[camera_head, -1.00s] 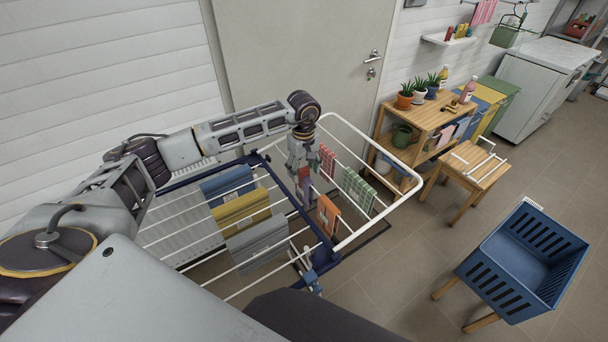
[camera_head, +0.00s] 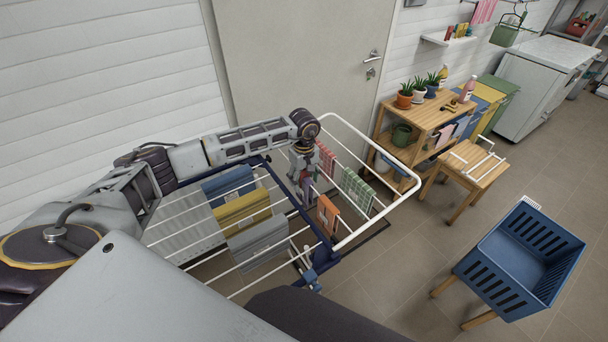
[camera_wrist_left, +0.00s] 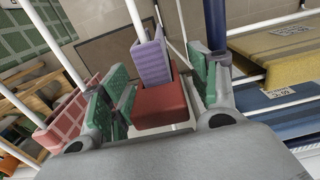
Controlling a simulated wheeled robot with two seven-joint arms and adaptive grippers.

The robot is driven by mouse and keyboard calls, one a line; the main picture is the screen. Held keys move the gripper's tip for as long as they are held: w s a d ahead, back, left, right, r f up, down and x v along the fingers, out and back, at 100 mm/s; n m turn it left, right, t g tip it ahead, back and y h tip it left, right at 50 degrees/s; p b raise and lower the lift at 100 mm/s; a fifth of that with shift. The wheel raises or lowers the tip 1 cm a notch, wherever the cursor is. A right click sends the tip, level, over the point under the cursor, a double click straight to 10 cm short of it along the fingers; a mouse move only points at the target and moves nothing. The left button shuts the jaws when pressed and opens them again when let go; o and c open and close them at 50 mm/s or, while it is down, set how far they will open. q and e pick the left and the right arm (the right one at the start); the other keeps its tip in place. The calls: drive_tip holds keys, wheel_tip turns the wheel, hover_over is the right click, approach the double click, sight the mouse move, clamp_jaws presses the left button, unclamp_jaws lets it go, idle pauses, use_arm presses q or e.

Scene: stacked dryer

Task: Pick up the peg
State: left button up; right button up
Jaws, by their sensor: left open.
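The peg (camera_wrist_left: 160,105) seems to be the red block with a ribbed purple part (camera_wrist_left: 151,62) beyond it, at a white rod of the drying rack (camera_head: 400,203). My left gripper (camera_wrist_left: 160,88) is open, with its green finger pads on either side of the peg. A gap shows on the right side of the peg; whether the left pad touches it, I cannot tell. In the head view my left gripper (camera_head: 301,182) points down at the rack, and the peg is small and partly hidden there. My right gripper is not in view.
Blue, mustard (camera_head: 242,212) and grey cloths hang left of my gripper. A red checked cloth (camera_head: 326,158), a green checked cloth (camera_head: 357,190) and an orange cloth (camera_head: 327,214) hang right of it. A blue crate (camera_head: 520,262) stands at right; floor is clear between.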

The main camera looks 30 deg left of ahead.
use_arm(q)
drive_tip(key=c, duration=0.8)
drive_tip(key=shift+r, duration=0.1)
drive_tip(key=shift+r+p, duration=2.15)
drive_tip(key=shift+r, duration=2.75)
